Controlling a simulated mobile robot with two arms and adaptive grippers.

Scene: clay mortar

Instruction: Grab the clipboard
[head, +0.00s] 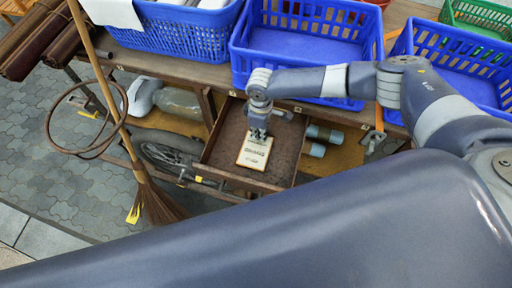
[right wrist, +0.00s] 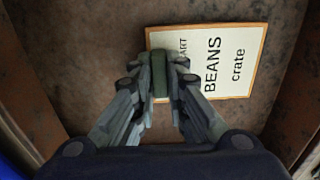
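The clipboard is a small cream board (head: 254,154) with a tan edge and printed words. It is in an open brown drawer (head: 281,169) under the table. In the right wrist view the clipboard (right wrist: 236,62) shows the words BEANS and crate, turned sideways. My right gripper (head: 259,134) is down in the drawer at the clipboard's upper edge. In the right wrist view its fingers (right wrist: 159,72) draw close together on a dark green clip-like part at that edge. The fingers hide part of this edge. I cannot tell if the board is lifted. My left gripper is not in view.
Blue crates (head: 190,37) stand on the wooden table above the drawer. The drawer walls stand close around my right gripper. A broom (head: 150,195) leans at the left. Grey cylinders (head: 318,150) lie right of the drawer.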

